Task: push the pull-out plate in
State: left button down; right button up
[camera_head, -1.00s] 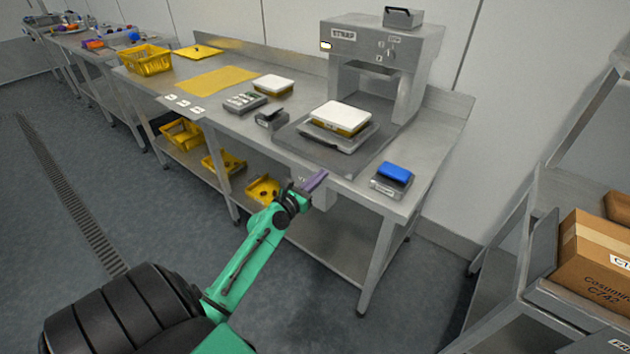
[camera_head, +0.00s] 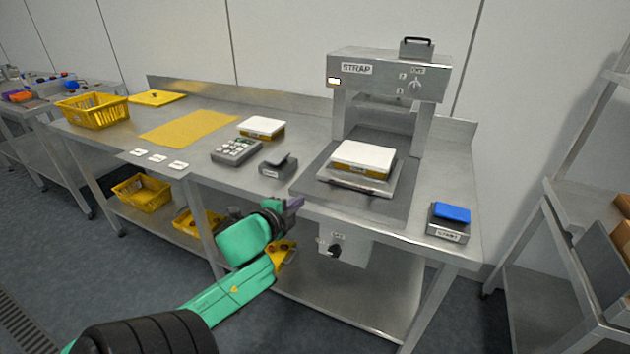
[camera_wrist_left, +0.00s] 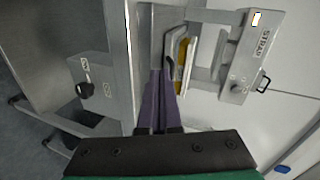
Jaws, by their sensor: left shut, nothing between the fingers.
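The pull-out plate (camera_head: 388,186) is a light metal plate on a darker grey base at the front of the strapping machine (camera_head: 388,72). It sticks out toward me, and a yellow box with a white top (camera_head: 362,160) lies on it. My left gripper (camera_head: 296,203) is shut and empty at the table's front edge, left of and in front of the plate. In the left wrist view, its purple fingers (camera_wrist_left: 160,80) point toward the plate and box (camera_wrist_left: 180,55). I cannot tell if they touch anything. My right gripper is out of view.
A control box with a black knob (camera_head: 335,250) hangs below the table edge. A blue-topped device (camera_head: 451,214) stands right of the plate. A keypad (camera_head: 236,150), a small scale (camera_head: 278,165) and another white-topped box (camera_head: 261,128) stand to its left. Yellow crates (camera_head: 93,110) are farther left.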

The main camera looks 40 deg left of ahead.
pick_arm(q)
jog(key=m, duration=0.2)
send_near(326, 179)
jog(key=x, duration=0.6)
jog(key=shift+w+a+f, duration=0.1)
jog(key=shift+w+f, duration=0.1)
jog(key=shift+w, duration=0.05)
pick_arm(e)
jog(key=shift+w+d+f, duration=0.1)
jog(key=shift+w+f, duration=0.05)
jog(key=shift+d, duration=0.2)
